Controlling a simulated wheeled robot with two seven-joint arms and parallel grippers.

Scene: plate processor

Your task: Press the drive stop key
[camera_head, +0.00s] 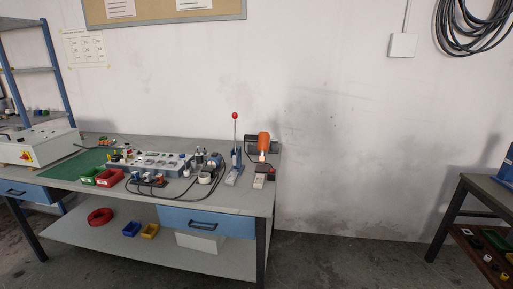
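I cannot make out which control is the drive stop key at this distance. On the workbench (231,201), a small light control box (259,182) with a dark top stands near the right end, below a dark motor with an orange part (264,142). A white box (40,146) with a red control on its front (25,156) stands at the left end. A grey panel (160,161) with round fittings lies mid-bench. Neither of my grippers is in view.
A hand press (236,160) with a red-knobbed lever stands left of the motor. Black cables run across the bench front. Red and green bins (109,177) sit left of centre. The floor (340,262) between the bench and a right-hand table (480,192) is clear.

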